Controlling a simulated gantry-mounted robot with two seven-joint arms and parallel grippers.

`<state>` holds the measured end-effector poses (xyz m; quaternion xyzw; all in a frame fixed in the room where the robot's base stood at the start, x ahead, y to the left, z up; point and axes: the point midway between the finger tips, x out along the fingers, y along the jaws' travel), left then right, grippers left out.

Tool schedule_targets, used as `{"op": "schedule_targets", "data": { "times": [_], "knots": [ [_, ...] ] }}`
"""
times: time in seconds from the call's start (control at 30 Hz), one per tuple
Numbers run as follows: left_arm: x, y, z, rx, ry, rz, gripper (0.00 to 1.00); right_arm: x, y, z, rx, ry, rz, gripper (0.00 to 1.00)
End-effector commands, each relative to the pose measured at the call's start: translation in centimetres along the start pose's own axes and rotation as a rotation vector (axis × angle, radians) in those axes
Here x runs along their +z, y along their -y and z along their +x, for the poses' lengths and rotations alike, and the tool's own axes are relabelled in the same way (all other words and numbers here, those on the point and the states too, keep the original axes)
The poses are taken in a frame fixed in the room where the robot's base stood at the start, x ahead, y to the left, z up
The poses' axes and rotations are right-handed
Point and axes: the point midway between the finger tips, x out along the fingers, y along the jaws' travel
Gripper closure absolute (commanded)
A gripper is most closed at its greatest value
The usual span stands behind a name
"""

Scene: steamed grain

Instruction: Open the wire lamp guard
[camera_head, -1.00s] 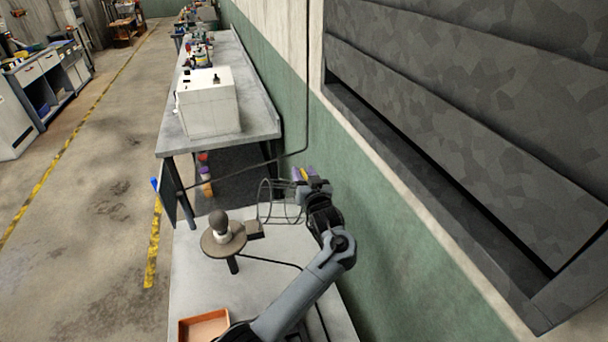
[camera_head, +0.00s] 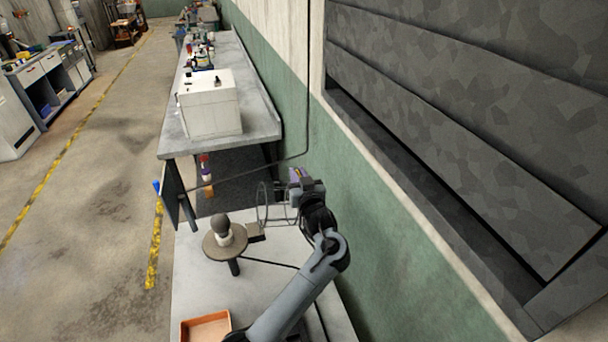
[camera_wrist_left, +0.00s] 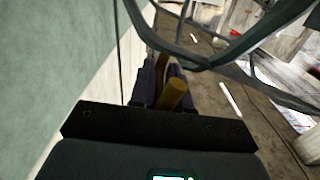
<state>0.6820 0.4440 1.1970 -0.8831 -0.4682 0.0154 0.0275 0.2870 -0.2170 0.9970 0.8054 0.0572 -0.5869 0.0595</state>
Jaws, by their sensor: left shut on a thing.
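The lamp has a dark grey bulb (camera_head: 221,224) upright on a round tan base (camera_head: 212,246). Its wire guard (camera_head: 263,205) lies tipped over to the right of the bulb, clear of it, joined near a small block (camera_head: 256,232) beside the base. My left gripper (camera_head: 297,178) is at the guard's far right end, next to the wall. The exact grip point is hidden. My right gripper is not in view.
An orange tray (camera_head: 206,326) sits at the front of the grey bench (camera_head: 200,290). A dark cable (camera_head: 270,262) runs across the bench. The green wall (camera_head: 370,250) is close on the right. A white box (camera_head: 210,105) stands on the farther bench.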

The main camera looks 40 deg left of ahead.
Motion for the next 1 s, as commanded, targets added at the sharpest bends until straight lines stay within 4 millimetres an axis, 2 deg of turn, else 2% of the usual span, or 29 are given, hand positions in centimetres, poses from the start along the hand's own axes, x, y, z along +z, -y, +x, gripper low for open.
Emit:
{"op": "schedule_targets", "data": {
  "times": [0.03, 0.2, 0.5, 0.53, 0.63, 1.0],
  "knots": [
    [-1.1, 0.8, -0.1, 0.0, 0.0, -0.037, 1.0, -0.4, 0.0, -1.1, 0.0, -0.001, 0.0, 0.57],
    [-1.7, 2.4, -0.1, 0.0, -0.002, -0.119, 1.0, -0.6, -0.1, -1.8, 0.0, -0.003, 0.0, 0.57],
    [-1.7, 2.4, -0.1, 0.001, -0.005, -0.126, 1.0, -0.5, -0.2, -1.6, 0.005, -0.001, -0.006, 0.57],
    [-1.7, 2.4, -0.1, 0.001, -0.005, -0.126, 0.79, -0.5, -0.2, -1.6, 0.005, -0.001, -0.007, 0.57],
    [-1.7, 2.4, -0.1, 0.001, -0.005, -0.126, 0.63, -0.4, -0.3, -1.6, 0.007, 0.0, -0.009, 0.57],
    [-1.5, 2.5, -0.5, -0.001, -0.003, -0.125, 0.62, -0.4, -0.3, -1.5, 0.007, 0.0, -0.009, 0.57]
  ]
}}
